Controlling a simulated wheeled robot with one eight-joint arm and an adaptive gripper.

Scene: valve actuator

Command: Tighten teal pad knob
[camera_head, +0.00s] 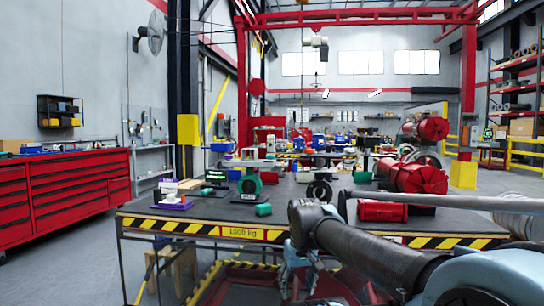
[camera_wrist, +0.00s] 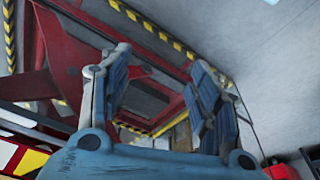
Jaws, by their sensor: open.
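No part is clearly a teal pad knob at this size. Green-teal parts on the workbench (camera_head: 330,212) in the head view are a ring-shaped valve part (camera_head: 250,184) left of centre, a small cylinder (camera_head: 264,210) near the front edge, and another cylinder (camera_head: 362,177) farther back. My gripper (camera_head: 302,272) is low in front of the bench, below its striped front edge and apart from these parts. In the wrist view my gripper (camera_wrist: 160,70) shows two blue fingers spread wide with nothing between them. The wrist view shows no teal part.
A purple-based fixture (camera_head: 172,203) stands at the bench's left end. A black ring-shaped part (camera_head: 319,191) is near the middle. A red box (camera_head: 382,211) and a large red actuator (camera_head: 416,177) are at the right. A red frame (camera_wrist: 60,60) lies beyond my fingers.

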